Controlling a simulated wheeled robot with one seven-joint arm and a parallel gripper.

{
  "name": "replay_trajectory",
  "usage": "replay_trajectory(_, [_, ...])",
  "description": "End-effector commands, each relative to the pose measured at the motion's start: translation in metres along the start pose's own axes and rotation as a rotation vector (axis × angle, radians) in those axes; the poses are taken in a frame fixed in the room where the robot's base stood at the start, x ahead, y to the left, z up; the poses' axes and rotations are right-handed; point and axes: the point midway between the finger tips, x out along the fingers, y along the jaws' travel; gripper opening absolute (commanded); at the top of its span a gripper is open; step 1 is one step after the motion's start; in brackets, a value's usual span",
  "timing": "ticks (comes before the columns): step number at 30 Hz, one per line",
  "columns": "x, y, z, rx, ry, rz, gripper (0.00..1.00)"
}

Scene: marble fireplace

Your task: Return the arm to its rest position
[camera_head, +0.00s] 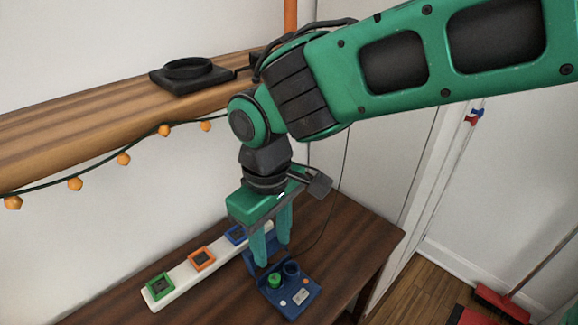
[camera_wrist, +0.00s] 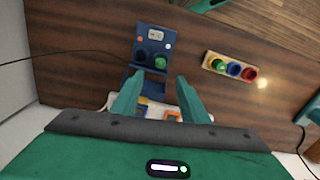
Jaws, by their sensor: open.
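My green arm reaches in from the upper right in the head view. My gripper (camera_head: 272,256) points down over the dark wooden table (camera_head: 345,245), with its two teal fingers apart and nothing held between them. Just beyond the fingertips is a blue device (camera_head: 290,303) with a green round piece (camera_head: 274,280), a dark round opening, small buttons and a small display. In the wrist view my gripper (camera_wrist: 158,82) is open beside this blue device (camera_wrist: 152,48). I cannot tell the exact height of the fingertips above it.
A white strip (camera_head: 185,275) with green, orange and blue square frames lies left of the fingers. A wooden holder (camera_wrist: 212,58) with green, blue and red round pieces shows in the wrist view. A mantel (camera_head: 85,125) bears a black ring stand (camera_head: 190,75); orange bulbs hang below.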

Motion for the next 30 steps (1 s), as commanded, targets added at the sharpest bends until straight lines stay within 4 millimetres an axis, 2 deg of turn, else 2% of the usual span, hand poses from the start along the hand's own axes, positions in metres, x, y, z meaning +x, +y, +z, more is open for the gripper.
replay_trajectory(2, [0.0, 0.002, 0.001, 0.006, 0.0, 0.001, 0.41])
replay_trajectory(5, [-0.002, 0.018, 0.007, 0.043, 0.0, 0.006, 0.41])
replay_trajectory(8, [-0.006, 0.05, 0.021, 0.124, 0.001, 0.017, 0.41])
replay_trajectory(11, [-0.01, 0.09, 0.045, 0.236, 0.0, 0.029, 0.41])
replay_trajectory(15, [-0.016, 0.142, 0.088, 0.401, -0.005, 0.043, 0.41])
replay_trajectory(21, [-0.021, 0.196, 0.158, 0.634, -0.01, 0.054, 0.41])
replay_trajectory(25, [-0.022, 0.22, 0.208, 0.786, -0.014, 0.054, 0.41])
replay_trajectory(30, [-0.022, 0.236, 0.272, 0.982, -0.015, 0.048, 0.41])
